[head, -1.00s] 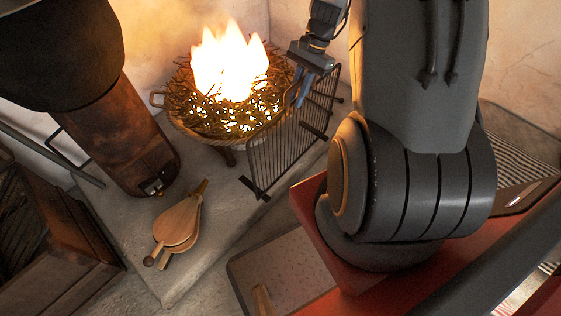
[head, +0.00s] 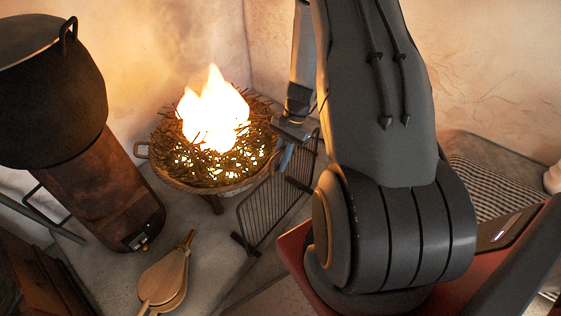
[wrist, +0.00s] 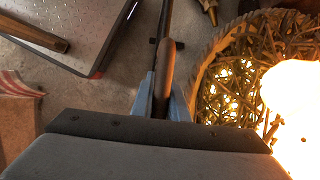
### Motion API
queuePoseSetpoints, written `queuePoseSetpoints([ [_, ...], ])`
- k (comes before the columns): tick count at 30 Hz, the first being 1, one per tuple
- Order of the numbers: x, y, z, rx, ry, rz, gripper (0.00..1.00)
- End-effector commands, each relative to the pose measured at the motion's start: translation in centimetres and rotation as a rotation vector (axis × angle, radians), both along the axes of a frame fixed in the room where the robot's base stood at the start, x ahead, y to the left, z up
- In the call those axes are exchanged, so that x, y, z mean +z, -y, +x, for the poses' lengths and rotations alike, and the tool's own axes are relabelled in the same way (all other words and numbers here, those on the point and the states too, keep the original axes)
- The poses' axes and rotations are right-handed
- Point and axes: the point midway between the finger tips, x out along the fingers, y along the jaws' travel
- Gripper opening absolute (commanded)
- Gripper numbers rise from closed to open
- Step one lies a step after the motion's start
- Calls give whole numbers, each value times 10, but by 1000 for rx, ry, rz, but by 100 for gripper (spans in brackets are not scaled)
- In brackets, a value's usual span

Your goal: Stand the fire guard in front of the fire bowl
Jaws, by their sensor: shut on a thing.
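The fire guard (head: 262,212), a dark barred panel on small feet, stands upright to the right of and in front of the fire bowl (head: 217,182). The bowl is a footed basket-like dish of twigs with tall flames. My gripper (head: 285,155) is at the top edge of the guard, beside the bowl's right rim. In the wrist view my gripper (wrist: 163,103) has its blue fingers shut on the guard's top rail (wrist: 165,75), seen from above. The bowl's rim (wrist: 197,75) lies close to the right of the fingers. Part of the guard is hidden behind my arm.
Wooden bellows (head: 165,281) lie on the stone hearth at front left. A dark pot on a rusty stove (head: 95,195) stands at left. Bare hearth lies between bellows and guard.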

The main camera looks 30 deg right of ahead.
Motion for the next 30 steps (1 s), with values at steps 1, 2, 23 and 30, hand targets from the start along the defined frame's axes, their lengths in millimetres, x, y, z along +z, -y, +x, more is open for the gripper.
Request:
queuePoseSetpoints([
  [1, 0, 0, 1, 1, 2, -1, 0],
  [2, 0, 1, 1, 0, 2, 0, 0],
  [23, -2, 1, 0, 0, 1, -1, 33],
  [30, 20, 9, 3, 0, 4, -3, 33],
])
